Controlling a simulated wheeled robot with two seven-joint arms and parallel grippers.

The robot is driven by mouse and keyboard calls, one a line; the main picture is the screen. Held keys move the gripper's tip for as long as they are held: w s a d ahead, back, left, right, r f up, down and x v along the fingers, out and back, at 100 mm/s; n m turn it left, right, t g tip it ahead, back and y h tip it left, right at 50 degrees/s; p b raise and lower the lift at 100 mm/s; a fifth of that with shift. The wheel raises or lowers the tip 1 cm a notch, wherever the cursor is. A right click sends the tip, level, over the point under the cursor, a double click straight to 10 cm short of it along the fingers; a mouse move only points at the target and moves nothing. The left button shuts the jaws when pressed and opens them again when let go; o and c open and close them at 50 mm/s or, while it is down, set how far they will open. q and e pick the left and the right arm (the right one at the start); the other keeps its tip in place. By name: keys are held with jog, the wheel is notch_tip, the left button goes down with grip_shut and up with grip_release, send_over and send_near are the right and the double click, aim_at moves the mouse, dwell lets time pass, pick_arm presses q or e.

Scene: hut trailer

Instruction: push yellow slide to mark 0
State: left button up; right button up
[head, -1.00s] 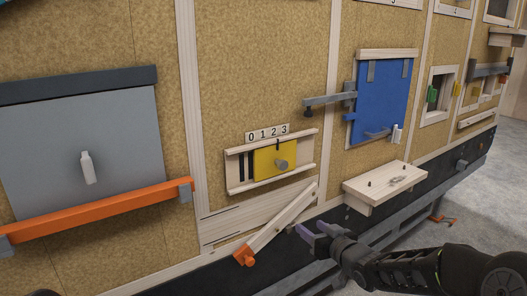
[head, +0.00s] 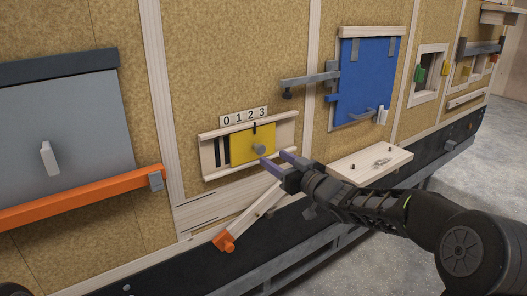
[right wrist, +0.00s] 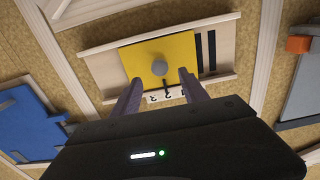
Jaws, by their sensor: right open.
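The yellow slide (head: 240,150) sits in a pale wooden frame (head: 208,158) on the wall, with a round grey knob (head: 259,148) on its face. Above it is a strip with marks 0 1 2 3 (head: 244,117). A black tick on the slide's top edge stands roughly under 2. Dark slots show in the frame left of the slide. My right gripper (head: 274,158) is open, its fingertips just right of and below the knob. In the right wrist view the knob (right wrist: 159,67) appears between the open fingertips (right wrist: 160,78); contact cannot be told. My left gripper is not in view.
A hinged wooden bar with an orange end (head: 224,241) slants below the frame. A wooden shelf (head: 370,162) and a blue door (head: 362,85) are to the right. A grey panel (head: 75,120) with an orange bar (head: 85,198) is at left.

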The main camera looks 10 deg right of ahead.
aim_at(262, 151)
jog(key=p+x, duration=0.1)
jog(key=x, duration=0.5)
jog(key=shift+w+p, duration=0.2)
jog(key=shift+p, duration=0.2)
grip_shut()
jog(key=shift+f, duration=0.1)
dwell(0.9)
